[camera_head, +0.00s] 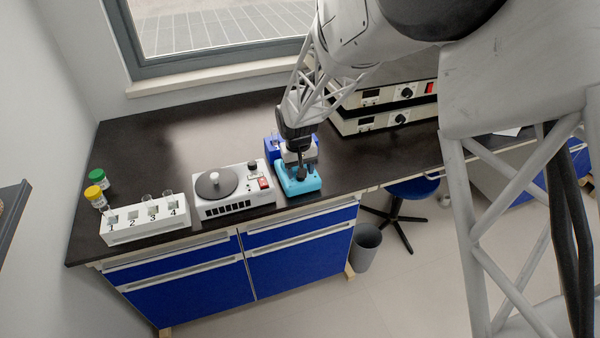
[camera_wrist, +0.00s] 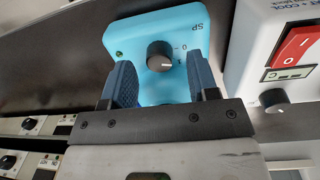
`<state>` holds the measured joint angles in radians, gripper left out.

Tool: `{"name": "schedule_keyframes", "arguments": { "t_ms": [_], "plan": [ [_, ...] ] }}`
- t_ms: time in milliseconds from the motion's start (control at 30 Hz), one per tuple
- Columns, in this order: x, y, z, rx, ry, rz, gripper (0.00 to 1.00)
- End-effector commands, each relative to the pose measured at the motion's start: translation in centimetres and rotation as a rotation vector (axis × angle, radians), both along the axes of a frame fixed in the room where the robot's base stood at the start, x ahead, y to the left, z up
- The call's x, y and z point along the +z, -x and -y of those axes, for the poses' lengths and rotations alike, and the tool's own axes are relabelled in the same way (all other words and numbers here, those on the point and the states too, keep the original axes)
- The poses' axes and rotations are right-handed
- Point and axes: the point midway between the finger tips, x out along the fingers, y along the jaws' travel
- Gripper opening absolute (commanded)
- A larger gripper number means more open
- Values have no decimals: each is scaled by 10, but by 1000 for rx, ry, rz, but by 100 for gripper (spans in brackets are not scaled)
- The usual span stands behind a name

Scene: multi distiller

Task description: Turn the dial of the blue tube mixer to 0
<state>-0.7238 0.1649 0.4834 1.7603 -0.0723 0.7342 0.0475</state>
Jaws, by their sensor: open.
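The light blue tube mixer (camera_head: 300,184) stands near the front edge of the dark bench. Its front face (camera_wrist: 127,43) fills the upper middle of the wrist view. A round black dial (camera_wrist: 160,56) is on that face, with a white mark pointing right. A "0" and a lower mark are printed beside it, and the mark lies nearer the lower one. My gripper (camera_wrist: 158,68) is open, its two blue-grey fingers on either side of the dial with gaps visible. It hangs over the mixer in the head view (camera_head: 301,166), where the dial is hard to make out.
A white device (camera_head: 238,203) with a black disk and a red switch (camera_wrist: 298,46) stands close to the left of the mixer. Farther left is a white numbered rack (camera_head: 146,233). Stacked cream units (camera_head: 372,124) stand behind right. The bench centre is clear.

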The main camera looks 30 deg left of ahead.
Motion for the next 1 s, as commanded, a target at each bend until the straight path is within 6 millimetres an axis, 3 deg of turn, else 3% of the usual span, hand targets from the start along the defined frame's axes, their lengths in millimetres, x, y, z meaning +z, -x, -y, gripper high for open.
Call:
{"name": "schedule_keyframes", "arguments": {
  "t_ms": [200,533,833,1000],
  "plan": [
    [-13,0,1,0,0,0,54],
    [-15,0,1,0,0,0,53],
    [-14,0,1,0,0,0,7],
    [-14,0,1,11,0,0,5]
  ]
}}
